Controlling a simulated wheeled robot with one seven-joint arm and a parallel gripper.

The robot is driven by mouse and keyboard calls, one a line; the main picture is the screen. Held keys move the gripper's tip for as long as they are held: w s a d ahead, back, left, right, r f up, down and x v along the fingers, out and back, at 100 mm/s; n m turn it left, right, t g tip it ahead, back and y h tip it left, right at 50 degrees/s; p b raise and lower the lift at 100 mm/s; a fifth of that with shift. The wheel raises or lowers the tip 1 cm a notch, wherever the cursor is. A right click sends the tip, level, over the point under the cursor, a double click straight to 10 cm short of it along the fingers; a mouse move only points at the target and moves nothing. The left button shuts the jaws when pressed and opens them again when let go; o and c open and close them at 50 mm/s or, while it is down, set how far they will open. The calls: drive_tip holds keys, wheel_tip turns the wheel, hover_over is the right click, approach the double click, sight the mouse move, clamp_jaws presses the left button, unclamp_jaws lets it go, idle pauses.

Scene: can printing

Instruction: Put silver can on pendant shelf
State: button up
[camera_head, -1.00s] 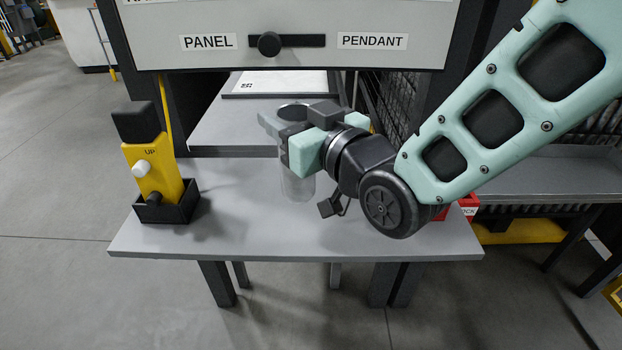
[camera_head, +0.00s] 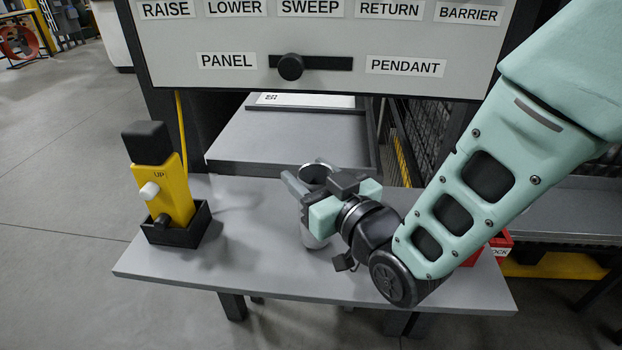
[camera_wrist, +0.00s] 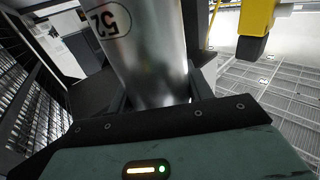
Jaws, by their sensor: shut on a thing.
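The silver can (camera_head: 318,242) is upright in my gripper (camera_head: 308,193), over the right half of the grey pendant shelf (camera_head: 250,265). Its open round top shows above the fingers and its lower end below them. The can's base overlaps the shelf in the picture; I cannot tell whether it touches. In the wrist view the can (camera_wrist: 150,60) fills the middle, shiny metal with a circled "52" mark, between the fingers. My gripper is shut on it.
A yellow pendant (camera_head: 165,190) marked UP stands in a black holder (camera_head: 178,232) on the shelf's left. A grey labelled panel (camera_head: 320,30) hangs above. A red box (camera_head: 498,243) is at the right behind my arm. The shelf's middle is clear.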

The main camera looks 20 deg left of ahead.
drive_tip(key=shift+f, duration=0.45)
drive_tip(key=o, duration=1.2)
drive_tip(key=shift+c, duration=0.2)
drive_tip(key=p+v, duration=1)
drive_tip(key=v, duration=0.2)
drive_tip(key=shift+r, duration=0.2)
